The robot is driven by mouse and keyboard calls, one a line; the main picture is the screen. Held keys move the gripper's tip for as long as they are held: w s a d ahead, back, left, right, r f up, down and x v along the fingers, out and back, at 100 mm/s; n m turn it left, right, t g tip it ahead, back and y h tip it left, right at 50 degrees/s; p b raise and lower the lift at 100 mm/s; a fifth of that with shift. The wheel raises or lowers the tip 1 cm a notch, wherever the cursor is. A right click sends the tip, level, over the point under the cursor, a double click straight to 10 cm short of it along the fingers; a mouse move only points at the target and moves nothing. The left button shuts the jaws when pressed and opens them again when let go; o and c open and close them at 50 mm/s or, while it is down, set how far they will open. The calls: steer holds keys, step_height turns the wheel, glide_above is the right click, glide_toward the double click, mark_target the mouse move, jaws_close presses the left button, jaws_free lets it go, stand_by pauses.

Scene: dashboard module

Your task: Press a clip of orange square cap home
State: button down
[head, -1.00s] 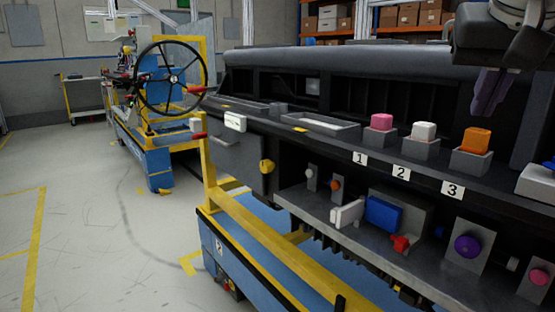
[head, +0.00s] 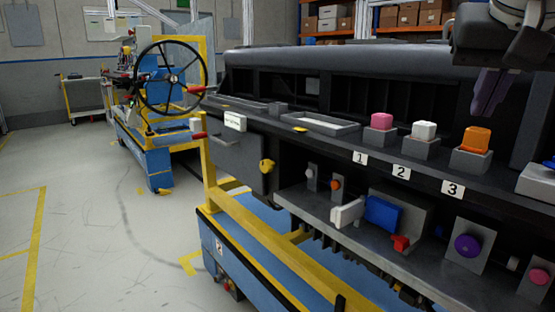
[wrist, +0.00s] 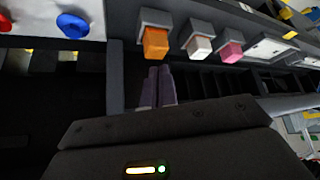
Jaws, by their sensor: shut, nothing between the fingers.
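The orange square cap (head: 475,140) sits on its grey block (head: 470,162) above the label 3, at the right end of a row of caps. It stands up out of the block and looks slightly tilted. It also shows in the wrist view (wrist: 155,43). My gripper (head: 485,108) is shut and empty, with its dark purple fingers pointing down, above and a little behind the orange cap in the head view. In the wrist view the closed fingertips (wrist: 160,70) lie just below the orange cap in the picture. They look apart from it.
A white cap (head: 424,130) and a pink cap (head: 382,121) stand on blocks to the left. A white-rimmed tray (head: 330,124) lies further left. The lower shelf holds a blue block (head: 383,214), a purple knob (head: 467,247) and a red part (head: 401,243).

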steer(key=shift+f+b, duration=0.8)
steer(key=shift+f, duration=0.2)
stand_by(0.3)
stand_by(0.4)
step_height(320, 180, up, 3)
steer(key=p, duration=0.3)
steer(key=shift+r, duration=0.15)
steer(key=shift+w+r+p, duration=0.1)
steer(key=shift+r+p, duration=0.35)
steer(key=shift+r, duration=2)
steer(key=shift+s, duration=0.2)
